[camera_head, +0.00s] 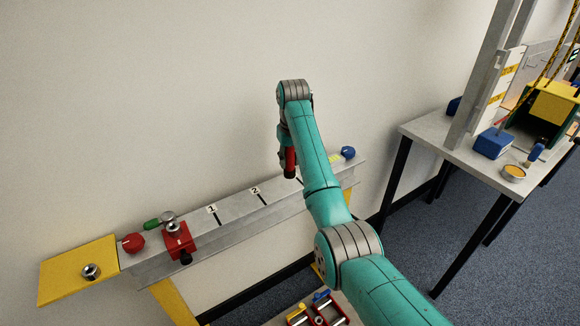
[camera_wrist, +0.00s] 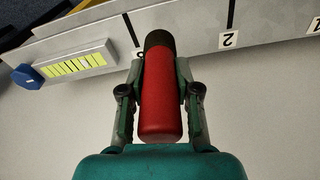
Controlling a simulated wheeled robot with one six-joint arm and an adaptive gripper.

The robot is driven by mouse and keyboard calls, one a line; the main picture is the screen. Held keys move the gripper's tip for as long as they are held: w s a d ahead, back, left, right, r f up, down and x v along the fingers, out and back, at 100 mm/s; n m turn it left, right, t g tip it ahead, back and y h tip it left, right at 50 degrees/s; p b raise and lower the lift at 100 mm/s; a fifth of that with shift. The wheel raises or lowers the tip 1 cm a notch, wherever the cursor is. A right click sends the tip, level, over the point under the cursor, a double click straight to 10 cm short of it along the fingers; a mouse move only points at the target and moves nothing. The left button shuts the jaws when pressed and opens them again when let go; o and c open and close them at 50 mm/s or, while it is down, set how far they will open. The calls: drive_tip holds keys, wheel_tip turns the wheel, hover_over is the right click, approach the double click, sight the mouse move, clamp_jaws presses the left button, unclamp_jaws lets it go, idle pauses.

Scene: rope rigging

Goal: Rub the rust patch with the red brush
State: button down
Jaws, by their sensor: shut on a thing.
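My gripper (camera_wrist: 160,75) is shut on the red brush (camera_wrist: 161,105), with one finger on each side of its red cylindrical body. The brush's dark end points away from my gripper, toward the grey beam (camera_wrist: 195,28); I cannot tell whether it touches. In the head view the red brush (camera_head: 290,163) hangs upright below my wrist, over the right part of the beam (camera_head: 235,205), dark end down. I cannot make out a rust patch in either view; the brush and arm hide part of the beam.
A yellow-striped block (camera_wrist: 75,65) and a blue knob (camera_wrist: 27,77) sit near the brush. A red clamp block (camera_head: 179,241), red knob (camera_head: 133,243) and yellow plate (camera_head: 75,275) are at the beam's left. A grey table (camera_head: 437,127) with rigging stands right.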

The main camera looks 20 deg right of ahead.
drive_tip(key=shift+r, duration=1.45)
drive_tip(key=shift+f, duration=0.1)
